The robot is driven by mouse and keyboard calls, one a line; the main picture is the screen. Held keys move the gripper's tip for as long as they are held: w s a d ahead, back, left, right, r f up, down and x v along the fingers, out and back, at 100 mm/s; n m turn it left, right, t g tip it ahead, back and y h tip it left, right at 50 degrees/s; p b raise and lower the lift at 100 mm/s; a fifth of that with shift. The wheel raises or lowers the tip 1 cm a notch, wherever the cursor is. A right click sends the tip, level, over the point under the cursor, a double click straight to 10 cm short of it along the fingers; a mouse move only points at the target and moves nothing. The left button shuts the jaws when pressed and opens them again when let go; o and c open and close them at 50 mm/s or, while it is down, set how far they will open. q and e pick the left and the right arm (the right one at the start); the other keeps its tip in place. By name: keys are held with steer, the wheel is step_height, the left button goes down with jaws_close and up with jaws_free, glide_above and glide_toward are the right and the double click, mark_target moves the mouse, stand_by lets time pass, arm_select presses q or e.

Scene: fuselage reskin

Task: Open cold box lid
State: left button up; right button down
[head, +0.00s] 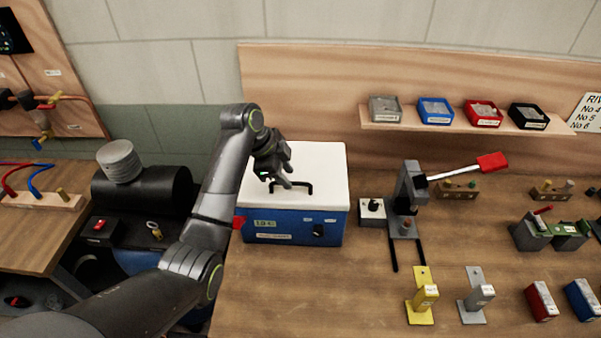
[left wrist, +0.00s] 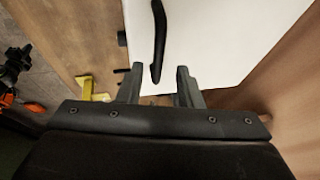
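The cold box (head: 282,224) is blue with a white lid (head: 322,165) and stands on the wooden bench. The lid is down and has a black handle (head: 296,184) on top. My left gripper (head: 282,184) is above the lid at the left end of the handle. I cannot tell whether a finger touches the lid. My right gripper is not in view.
A lever press (head: 408,200) with a red-ended handle stands right of the box, beside a small grey switch box (head: 372,212). Yellow (head: 424,297) and grey (head: 476,297) brackets stand near the front. A shelf (head: 450,121) holds several small bins. The bench front left of the brackets is clear.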

arm_select(q)
steer(key=shift+x, duration=0.8)
steer(key=shift+s+a, duration=0.15)
steer(key=shift+a, duration=0.05)
steer(key=shift+c, duration=1.1)
jaws_close()
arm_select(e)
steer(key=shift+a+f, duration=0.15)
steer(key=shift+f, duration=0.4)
